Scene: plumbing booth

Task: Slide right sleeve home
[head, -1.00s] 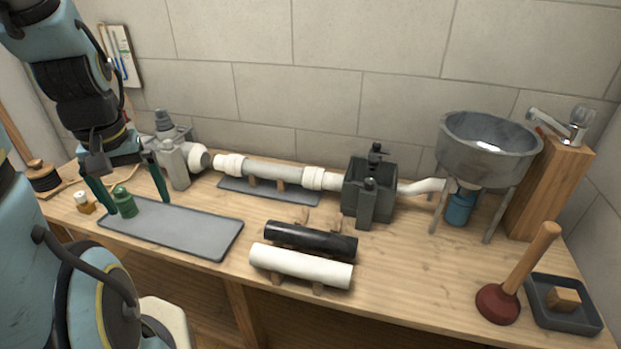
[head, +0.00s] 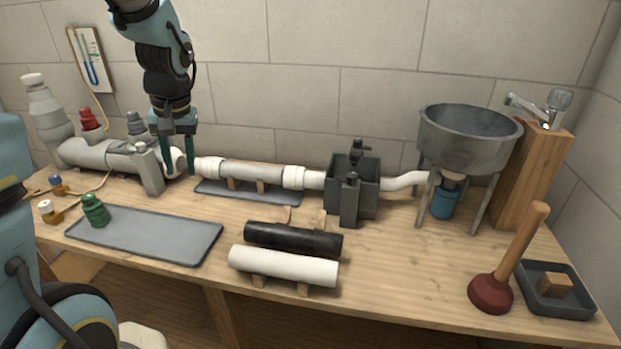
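The right sleeve is a white collar (head: 294,177) at the right end of a light grey pipe (head: 251,172). A white pipe stub (head: 315,180) runs from it into a dark grey box clamp (head: 352,187). The left sleeve is a similar white collar (head: 209,168) at the pipe's left end. My gripper (head: 180,173) points down, with its green fingers apart, left of the left sleeve and well left of the right one. A white pipe end (head: 175,161) shows between the fingers; I cannot tell whether they touch it.
A grey tray (head: 150,236) with a green bottle (head: 95,209) lies in front. Black (head: 293,238) and white (head: 283,265) pipes rest on wooden cradles. A grey basin (head: 469,145) and plunger (head: 491,293) stand right. Bench between cradles and plunger is clear.

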